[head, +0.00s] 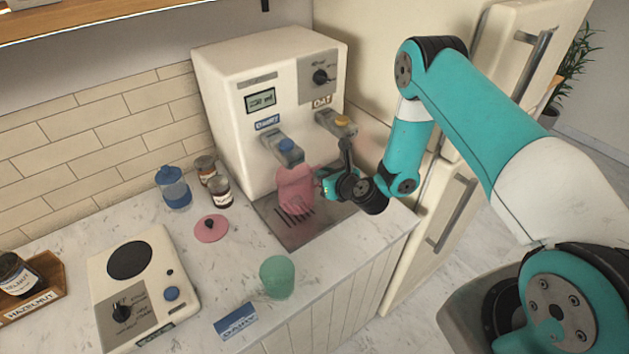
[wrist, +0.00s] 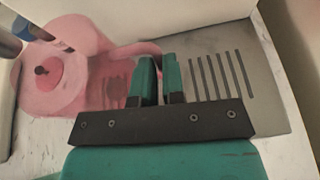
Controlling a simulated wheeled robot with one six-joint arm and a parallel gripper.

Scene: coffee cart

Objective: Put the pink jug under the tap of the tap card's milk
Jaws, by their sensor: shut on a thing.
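The pink jug (head: 295,188) is at the dispenser's left tap, with its top close below the spout; exact alignment is hard to tell. My gripper (head: 326,184) is shut on the jug's handle, to the jug's right. In the wrist view the fingers (wrist: 160,80) close on the handle of the jug (wrist: 88,38). The left tap (head: 287,148) has a blue knob and a label reading DAIRY. The right tap (head: 338,123) has a yellow knob and a label reading OAT. The blue tap card (head: 235,321) on the counter appears to read DAIRY.
The drip tray (head: 318,232) lies below the taps. A pink lid (head: 210,229), a green cup (head: 277,277), a blue-lidded jar (head: 174,188) and small jars (head: 219,190) stand to the left. A white scale-like appliance (head: 146,285) is at front left. A fridge (head: 435,185) stands right.

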